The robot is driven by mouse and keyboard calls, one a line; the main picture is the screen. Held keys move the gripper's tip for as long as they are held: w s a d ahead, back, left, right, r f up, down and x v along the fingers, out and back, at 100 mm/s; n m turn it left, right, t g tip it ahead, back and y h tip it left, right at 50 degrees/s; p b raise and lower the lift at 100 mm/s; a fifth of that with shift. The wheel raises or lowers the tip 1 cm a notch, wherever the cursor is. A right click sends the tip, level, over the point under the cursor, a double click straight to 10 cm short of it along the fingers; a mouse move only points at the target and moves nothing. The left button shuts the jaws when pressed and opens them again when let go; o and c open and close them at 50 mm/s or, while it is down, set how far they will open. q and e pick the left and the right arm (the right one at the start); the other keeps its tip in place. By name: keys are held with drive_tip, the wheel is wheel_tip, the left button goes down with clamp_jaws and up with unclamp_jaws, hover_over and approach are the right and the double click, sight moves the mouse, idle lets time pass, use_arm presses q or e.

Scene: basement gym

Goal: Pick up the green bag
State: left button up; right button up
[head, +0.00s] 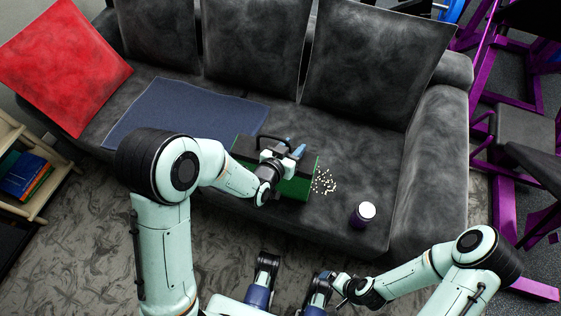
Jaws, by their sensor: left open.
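The green bag (299,187) sits on the seat of the dark grey sofa, near its front edge. Its top looks dark, and part of it is hidden behind my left arm and gripper. My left gripper (290,152) is open over the top of the bag. I cannot tell whether its fingers touch the bag or its handle. My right gripper (343,285) is low in front of the sofa, well away from the bag. It is small and dark in the picture, and its jaws cannot be made out.
Small pale bits (325,182) lie scattered right of the bag. A dark purple jar with a white lid (363,214) stands further right. A blue cloth (185,115) covers the left seat. A red cushion (62,66) is at the left, and purple gym equipment (482,120) at the right.

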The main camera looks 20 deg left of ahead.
use_arm(q)
drive_tip(key=shift+w, duration=0.2)
drive_tip(key=shift+s, duration=0.1)
drive_tip(key=shift+c, duration=0.3)
clamp_jaws()
idle(1.0)
